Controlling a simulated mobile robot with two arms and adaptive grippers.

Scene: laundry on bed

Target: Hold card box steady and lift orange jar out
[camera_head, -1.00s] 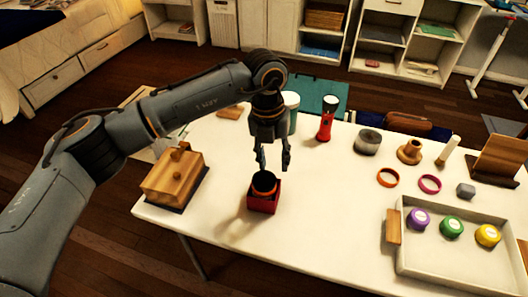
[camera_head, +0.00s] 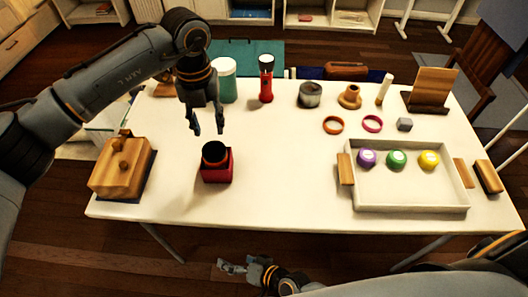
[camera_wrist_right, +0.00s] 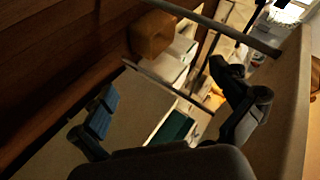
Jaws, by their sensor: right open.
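The red card box (camera_head: 217,174) stands on the white table, left of its middle. The orange jar with a black lid (camera_head: 214,152) sits in the box, with its top above the rim and its lower part hidden. My left gripper (camera_head: 208,128) is open and empty, pointing down just above and behind the jar; I see no contact. My right gripper (camera_head: 240,268) is low in front of the table's near edge, away from the box. In the right wrist view its fingers (camera_wrist_right: 165,95) are spread and nothing shows between them.
A wooden box (camera_head: 118,172) stands left of the card box. A white tray (camera_head: 410,198) with purple, green and yellow round items is at right. A red-and-black flashlight (camera_head: 266,82) and a green-and-white container (camera_head: 225,82) stand behind. The table between card box and tray is clear.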

